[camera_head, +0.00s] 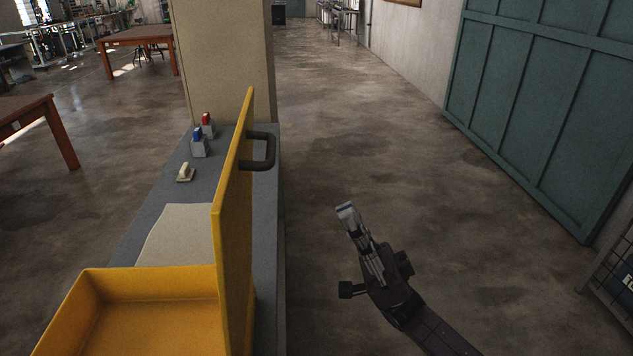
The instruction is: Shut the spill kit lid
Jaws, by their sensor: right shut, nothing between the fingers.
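The spill kit is a yellow box (150,283) at the lower left, on a grey bench top. Its yellow lid (233,215) stands upright on the box's right side, so the box is open. A dark handle (270,150) sticks out from the lid's right face, near its far end. My right gripper (346,211) is shut and empty, over the floor to the right of the lid and handle, apart from both. My left gripper is not in view. The part of the box I can see inside looks empty.
The grey bench (150,215) holds a paper sheet (180,232), a small cream object (185,173), and blue-topped (198,140) and red-topped (207,124) items. A beige column (225,60) stands behind. Floor right of the bench is clear up to the green panels (545,100).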

